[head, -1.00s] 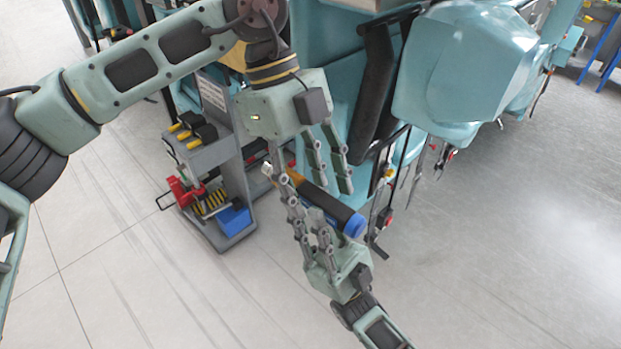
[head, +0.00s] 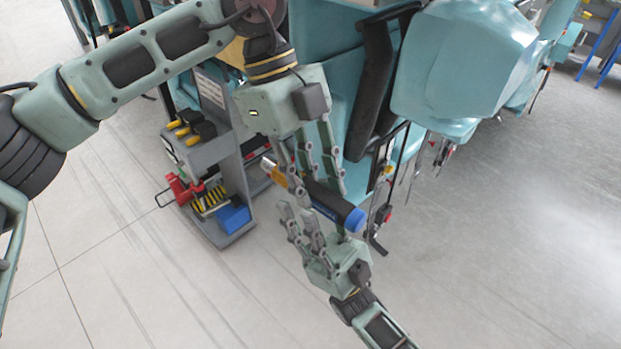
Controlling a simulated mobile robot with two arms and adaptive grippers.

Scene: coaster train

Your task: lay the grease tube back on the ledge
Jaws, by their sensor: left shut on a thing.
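The grease tube (head: 335,207) has a dark body, a blue end cap at its lower right and an orange part with a pale tip at its upper left. My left gripper (head: 319,184), pointing down from above, is shut on the tube near its middle and holds it tilted in the air. My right gripper (head: 299,213) comes up from below. It is open, just below the tube, with its fingers clear of the tube's body. I cannot pick out the ledge with certainty.
A grey tool cart (head: 238,185) stands left of the grippers, with yellow-handled tools on top, a red tool and a blue box (head: 234,219) low down. Teal train seats (head: 465,65) with black restraints and hanging straps are behind and right. The floor at right is clear.

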